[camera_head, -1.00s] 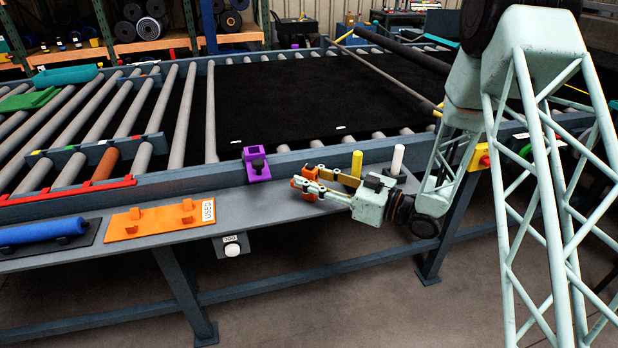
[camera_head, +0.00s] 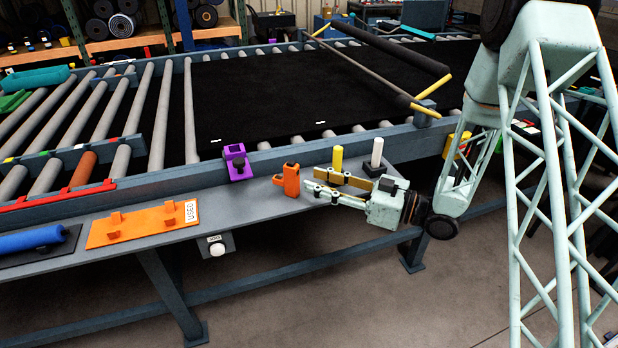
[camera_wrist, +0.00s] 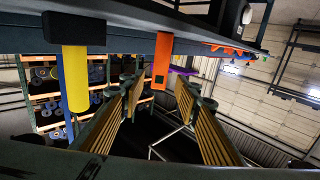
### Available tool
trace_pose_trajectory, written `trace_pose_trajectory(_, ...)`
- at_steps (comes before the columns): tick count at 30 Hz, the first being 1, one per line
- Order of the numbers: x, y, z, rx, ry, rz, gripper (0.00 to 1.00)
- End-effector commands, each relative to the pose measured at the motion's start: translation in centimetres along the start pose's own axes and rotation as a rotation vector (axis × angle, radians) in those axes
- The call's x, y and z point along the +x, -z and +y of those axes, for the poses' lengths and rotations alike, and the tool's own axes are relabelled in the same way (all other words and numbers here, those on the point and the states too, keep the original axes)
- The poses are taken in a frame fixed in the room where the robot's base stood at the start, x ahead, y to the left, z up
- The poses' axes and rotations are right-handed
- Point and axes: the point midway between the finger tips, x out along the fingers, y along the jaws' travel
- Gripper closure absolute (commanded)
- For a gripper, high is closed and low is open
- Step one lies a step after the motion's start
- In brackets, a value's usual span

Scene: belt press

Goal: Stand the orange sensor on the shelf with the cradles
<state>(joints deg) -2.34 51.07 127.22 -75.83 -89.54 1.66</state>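The orange sensor (camera_head: 290,181) stands upright on the grey shelf (camera_head: 240,205), between the purple block and the yellow peg. My gripper (camera_head: 314,183) is open and empty just to the right of the sensor, fingers pointing at it with a small gap. In the wrist view, which is upside down, the sensor (camera_wrist: 162,60) hangs down from the shelf (camera_wrist: 180,18) ahead of the open fingers (camera_wrist: 158,98). The same shelf bears the orange cradle plate (camera_head: 130,228) marked USED and a dark cradle (camera_head: 65,243) holding a blue roller.
A purple block (camera_head: 237,162) stands left of the sensor. A yellow peg (camera_head: 337,160) and a white peg (camera_head: 377,153) stand behind my gripper. The roller conveyor with its black belt (camera_head: 270,95) lies behind the shelf. The shelf is bare between sensor and cradle plate.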

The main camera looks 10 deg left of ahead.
Motion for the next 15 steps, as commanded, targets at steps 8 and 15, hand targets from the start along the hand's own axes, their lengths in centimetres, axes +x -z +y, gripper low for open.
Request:
trace_pose_trajectory(8, -2.3, 0.0, 0.1, 0.0, -0.002, 0.0, 0.7)
trace_pose_trajectory(15, -3.1, 0.0, 0.0, 0.0, -0.001, 0.001, 0.7)
